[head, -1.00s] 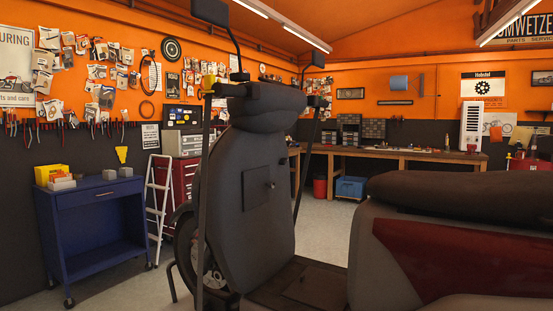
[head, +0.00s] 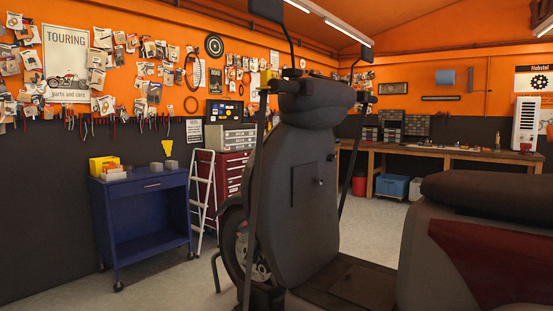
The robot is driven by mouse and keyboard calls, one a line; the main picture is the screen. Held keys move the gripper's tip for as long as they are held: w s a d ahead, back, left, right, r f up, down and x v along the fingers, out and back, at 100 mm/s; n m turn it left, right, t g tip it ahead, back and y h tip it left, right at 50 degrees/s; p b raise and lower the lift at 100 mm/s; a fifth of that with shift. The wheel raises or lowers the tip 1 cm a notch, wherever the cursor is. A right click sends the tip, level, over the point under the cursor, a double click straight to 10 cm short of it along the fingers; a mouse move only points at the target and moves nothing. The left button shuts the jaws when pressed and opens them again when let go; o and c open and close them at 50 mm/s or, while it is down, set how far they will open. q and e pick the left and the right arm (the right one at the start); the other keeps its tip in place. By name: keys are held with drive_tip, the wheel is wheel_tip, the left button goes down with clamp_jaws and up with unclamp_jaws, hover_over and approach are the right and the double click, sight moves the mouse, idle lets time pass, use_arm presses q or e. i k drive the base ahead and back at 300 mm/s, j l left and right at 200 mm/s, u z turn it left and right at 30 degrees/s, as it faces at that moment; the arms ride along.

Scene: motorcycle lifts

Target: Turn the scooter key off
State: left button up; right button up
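The scooter stands in front of me, with its dark grey front shield (head: 300,205) upright in the middle of the head view. A small dark key or knob (head: 320,182) sticks out on the right part of the shield, beside a square panel; its turn position is too small to tell. The handlebar (head: 312,90) and mirrors are above. The dark seat (head: 490,190) and the grey and red rear body (head: 485,255) are at the lower right. Neither of my grippers is in view.
A blue cart (head: 145,215) with yellow and grey boxes stands at the left. A white stepladder (head: 203,195) and red tool chest (head: 232,175) stand behind the scooter. A wooden workbench (head: 440,155) runs along the back. Grey floor is free between cart and scooter.

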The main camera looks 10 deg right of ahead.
sight(331, 158)
drive_tip(key=i+j+u, duration=0.15)
drive_tip(key=u, duration=0.3)
drive_tip(key=i+u, duration=0.25)
drive_tip(key=u, duration=0.25)
drive_tip(key=i+u, duration=0.2)
drive_tip(key=i, duration=3.35)
drive_tip(key=i+l+z, duration=0.1)
drive_tip(key=i+z, duration=0.25)
drive_tip(key=i, duration=0.15)
drive_tip(key=i+z, duration=1.2)
drive_tip(key=z, duration=0.2)
drive_tip(key=i+z, duration=0.85)
drive_tip(key=i+j+z, duration=0.1)
drive_tip(key=i+z, duration=0.25)
drive_tip(key=i, duration=0.8)
